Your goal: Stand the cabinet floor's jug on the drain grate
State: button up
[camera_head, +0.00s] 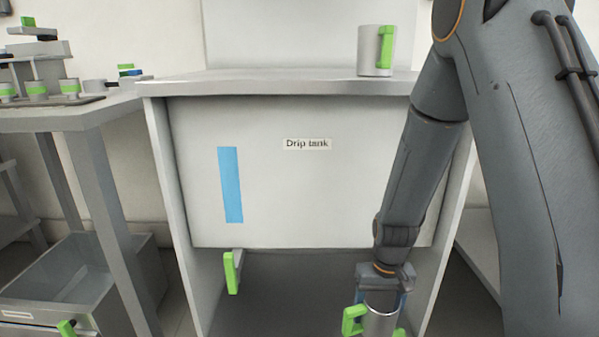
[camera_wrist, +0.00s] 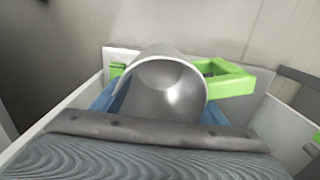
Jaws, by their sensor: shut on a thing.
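My gripper (camera_head: 382,299) is low in the open space under the drip tank panel, at the right. It is shut on a grey metal jug (camera_head: 380,324) with a green handle, and the handle points left in the head view. In the wrist view the jug (camera_wrist: 165,85) lies between my blue finger pads, with its open mouth towards the camera and its handle at the right. The jug's base is hidden, so I cannot tell whether it touches the floor. I cannot make out a drain grate in either view.
Another jug (camera_head: 374,52) with a green handle stands on the counter (camera_head: 270,86). The drip tank panel (camera_head: 300,185) overhangs the cabinet opening. A green lever (camera_head: 232,272) hangs below it. A side table (camera_head: 60,115) with several cups stands left, above an open drawer (camera_head: 70,280).

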jog(key=s+r+p, duration=0.3)
jog(key=r+p, duration=0.7)
jog(key=p, duration=0.1)
jog(key=s+r+p, duration=0.3)
jog(key=r+p, duration=0.7)
jog(key=p, duration=0.1)
jog(key=s+r+p, duration=0.4)
jog(key=r+p, duration=0.6)
jog(key=p, duration=0.2)
jog(key=shift+r, duration=0.35)
jog(key=shift+s, duration=0.1)
